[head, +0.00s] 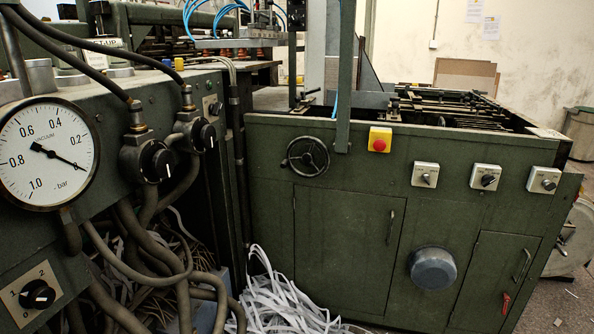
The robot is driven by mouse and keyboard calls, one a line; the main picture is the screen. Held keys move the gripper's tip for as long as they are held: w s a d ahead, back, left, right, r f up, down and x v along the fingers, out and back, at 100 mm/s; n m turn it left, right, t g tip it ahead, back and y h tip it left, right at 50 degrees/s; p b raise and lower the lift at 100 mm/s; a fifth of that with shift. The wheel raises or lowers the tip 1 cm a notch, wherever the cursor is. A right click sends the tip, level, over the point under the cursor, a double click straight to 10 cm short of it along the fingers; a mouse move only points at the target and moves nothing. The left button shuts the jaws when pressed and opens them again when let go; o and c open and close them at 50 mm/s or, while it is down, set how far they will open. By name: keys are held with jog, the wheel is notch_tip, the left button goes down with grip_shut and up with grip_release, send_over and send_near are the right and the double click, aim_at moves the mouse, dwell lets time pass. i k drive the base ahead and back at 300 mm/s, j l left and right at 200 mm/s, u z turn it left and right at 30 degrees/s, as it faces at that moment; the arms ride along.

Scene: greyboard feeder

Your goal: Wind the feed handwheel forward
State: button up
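A dark handwheel (307,157) is mounted on the front of the green machine (255,152), in the middle of the head view, at the upper left of the front panel. It has a spoked rim and a hub, and it stands clear with nothing touching it. I cannot tell any rotation from this one frame. My gripper is not in view.
A red button on a yellow box (380,140) and several rotary switches (425,175) sit right of the wheel. A round grey cap (432,268) protrudes low. A vacuum gauge (46,154) and hoses crowd the left. White strips (282,300) lie on the floor.

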aim_at(307, 158)
jog(key=k+j, duration=0.15)
jog(key=i+z, duration=0.2)
jog(key=i, duration=0.3)
jog(key=i+j+z, duration=0.1)
jog(key=i+z, duration=0.15)
jog(key=i, duration=0.3)
